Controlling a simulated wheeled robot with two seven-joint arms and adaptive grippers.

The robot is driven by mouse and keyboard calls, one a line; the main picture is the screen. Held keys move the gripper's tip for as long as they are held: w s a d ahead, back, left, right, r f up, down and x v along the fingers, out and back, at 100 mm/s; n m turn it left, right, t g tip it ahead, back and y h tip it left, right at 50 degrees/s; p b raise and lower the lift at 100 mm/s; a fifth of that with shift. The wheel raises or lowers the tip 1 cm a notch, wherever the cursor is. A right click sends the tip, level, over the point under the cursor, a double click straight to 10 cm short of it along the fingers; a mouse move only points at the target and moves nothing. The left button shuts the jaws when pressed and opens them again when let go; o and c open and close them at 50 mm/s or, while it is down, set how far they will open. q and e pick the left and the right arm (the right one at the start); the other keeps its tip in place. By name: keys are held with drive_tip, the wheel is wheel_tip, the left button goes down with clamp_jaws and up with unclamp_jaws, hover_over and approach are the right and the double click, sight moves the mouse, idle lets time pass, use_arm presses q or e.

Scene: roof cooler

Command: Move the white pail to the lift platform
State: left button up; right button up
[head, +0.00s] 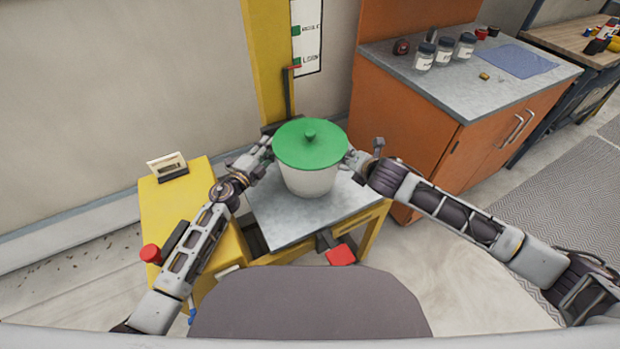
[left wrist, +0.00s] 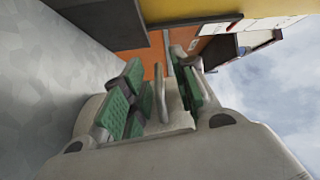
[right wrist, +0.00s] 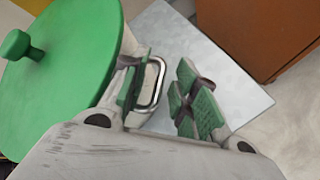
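The white pail (head: 308,181) with its green lid (head: 310,143) is upright over the grey lift platform (head: 285,225); its base appears to rest there. My left gripper (head: 262,150) is at the pail's left side. In the left wrist view its fingers (left wrist: 155,98) are apart, with a thin grey bar between them. My right gripper (head: 355,160) is at the pail's right side. In the right wrist view its fingers (right wrist: 160,95) are apart, and a metal side handle (right wrist: 150,85) of the pail lies between them, near the left finger. The lid fills the left there.
The yellow lift body (head: 185,215) has a red button (head: 150,253) and a red pedal (head: 341,255). An orange cabinet (head: 400,130) with several jars (head: 445,50) and a blue mat (head: 520,61) stands right. Bare floor lies in front of the cabinet.

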use_arm(q)
drive_tip(key=v, duration=0.6)
drive_tip(key=shift+s, duration=0.15)
idle(0.4)
use_arm(e)
drive_tip(key=shift+s+r, duration=0.15)
drive_tip(key=shift+s, duration=0.05)
drive_tip(key=v, duration=1.1)
drive_tip(key=shift+s+r, duration=0.15)
drive_tip(key=shift+s, duration=0.1)
use_arm(q)
drive_tip(key=shift+r, duration=0.1)
use_arm(e)
drive_tip(key=shift+d+r, duration=0.1)
drive_tip(key=shift+r, duration=0.05)
idle(0.7)
